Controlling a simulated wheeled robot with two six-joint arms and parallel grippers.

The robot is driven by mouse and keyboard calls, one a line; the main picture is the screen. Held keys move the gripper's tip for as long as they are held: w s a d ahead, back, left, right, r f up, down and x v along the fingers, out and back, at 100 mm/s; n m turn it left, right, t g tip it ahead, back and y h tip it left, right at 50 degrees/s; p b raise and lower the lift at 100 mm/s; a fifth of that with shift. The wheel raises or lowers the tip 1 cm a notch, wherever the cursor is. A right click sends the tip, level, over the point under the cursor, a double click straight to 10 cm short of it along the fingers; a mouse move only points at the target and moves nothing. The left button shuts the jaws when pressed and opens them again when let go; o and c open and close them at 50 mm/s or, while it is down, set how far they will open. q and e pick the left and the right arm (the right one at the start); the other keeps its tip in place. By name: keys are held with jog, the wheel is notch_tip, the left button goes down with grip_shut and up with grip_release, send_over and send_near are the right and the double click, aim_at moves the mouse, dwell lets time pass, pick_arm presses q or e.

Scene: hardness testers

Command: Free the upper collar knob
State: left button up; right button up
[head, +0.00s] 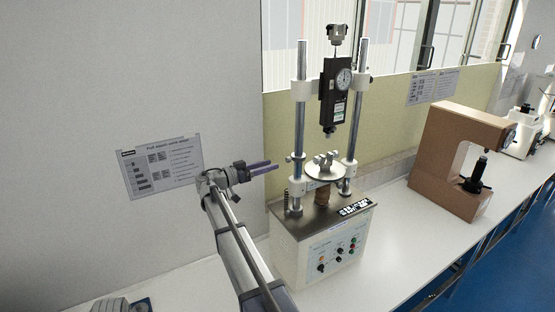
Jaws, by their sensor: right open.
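A test stand has two upright steel columns and a black gauge (335,95) on its white upper crosshead (301,91). A small dark knob (371,79) shows at the right end of the crosshead. A small grey collar with a side knob (289,158) sits lower on the left column. I cannot tell for certain which is the upper collar knob. My right gripper (272,167) is open, its purple fingers pointing right. In the picture its tips are just left of the lower knob, with a small gap and nothing between them. My left gripper is not in view.
A round plate (325,172) with a metal clamp stands between the columns above the control box (325,245). A brown C-shaped tester (450,155) stands further right on the white bench (400,225). A wall with a paper sign (160,168) is behind my right arm.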

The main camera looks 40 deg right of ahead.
aim_at(287, 160)
jog(key=shift+s+d, duration=0.2)
jog(key=shift+d, duration=1.55)
jog(key=shift+s+d, duration=0.2)
jog(key=shift+d, duration=1.55)
grip_shut()
